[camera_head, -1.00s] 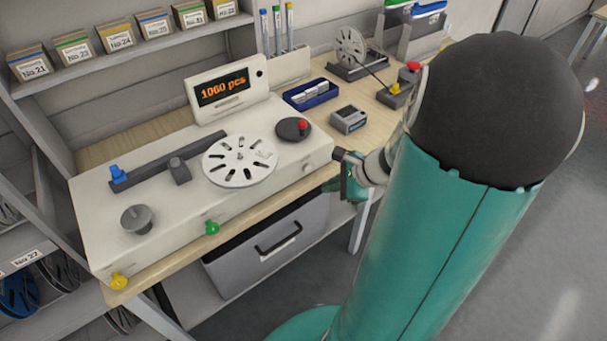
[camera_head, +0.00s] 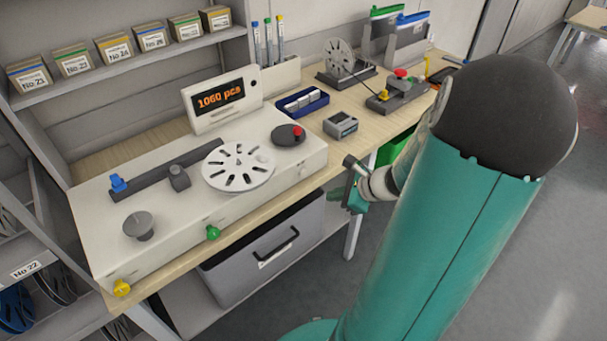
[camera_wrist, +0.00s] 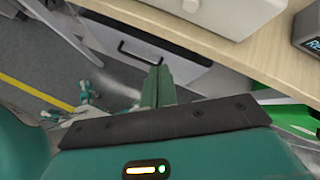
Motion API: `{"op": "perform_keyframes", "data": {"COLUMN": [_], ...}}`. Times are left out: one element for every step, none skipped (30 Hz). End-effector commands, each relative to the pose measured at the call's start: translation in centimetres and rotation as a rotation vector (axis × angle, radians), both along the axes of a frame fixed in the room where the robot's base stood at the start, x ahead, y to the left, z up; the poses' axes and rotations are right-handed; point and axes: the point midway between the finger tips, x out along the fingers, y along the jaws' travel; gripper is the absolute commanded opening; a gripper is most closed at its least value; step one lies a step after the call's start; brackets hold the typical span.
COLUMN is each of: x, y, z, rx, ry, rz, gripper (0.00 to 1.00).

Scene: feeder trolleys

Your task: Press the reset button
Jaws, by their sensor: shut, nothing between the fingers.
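The white counting machine (camera_head: 110,230) stands on the wooden bench, and its display (camera_head: 220,95) reads 1060 pcs. A small black button (camera_head: 253,84) is on the display housing. I see no readable label saying which one is reset. My gripper (camera_head: 354,198) is off the bench's front edge, right of the machine and apart from it. In the wrist view my gripper (camera_wrist: 157,86) is shut and empty, with the machine's corner (camera_wrist: 215,12) beyond it.
A small grey box (camera_head: 340,125) and a blue tray (camera_head: 303,103) sit right of the machine. A grey drawer (camera_head: 262,255) is under the bench (camera_head: 345,158). The floor at right is open.

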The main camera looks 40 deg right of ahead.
Motion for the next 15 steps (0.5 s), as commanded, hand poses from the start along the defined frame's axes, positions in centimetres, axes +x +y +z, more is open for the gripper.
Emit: {"op": "perform_keyframes", "data": {"x": [0.5,0.8,1.3,1.7,2.1,2.6,3.0,3.4,4.0,4.3,4.7,5.3,5.6,6.0,6.4], "y": [0.1,0.1,0.2,0.2,0.2,0.3,0.3,0.3,0.4,0.4,0.4,0.5,0.6,0.6,0.6], "z": [0.0,0.0,0.0,0.0,0.0,0.0,0.0,0.0,0.0,0.0,0.0,0.0,0.0,0.0,0.0], "rx": [0.000,0.000,0.001,0.001,0.001,0.001,0.000,0.000,0.002,0.001,0.001,0.001,0.001,0.001,0.001], "ry": [-0.001,-0.002,-0.002,-0.001,-0.001,-0.002,-0.002,-0.002,-0.002,-0.002,-0.001,-0.002,-0.002,-0.002,-0.001], "rz": [0.002,0.003,0.003,0.002,0.003,0.003,0.003,0.003,0.003,0.003,0.003,0.003,0.003,0.003,0.004], "gripper": [0.00,0.00,0.00,0.00,0.00,0.00,0.00,0.00,0.00,0.00,0.00,0.00,0.00,0.00,0.00]}}
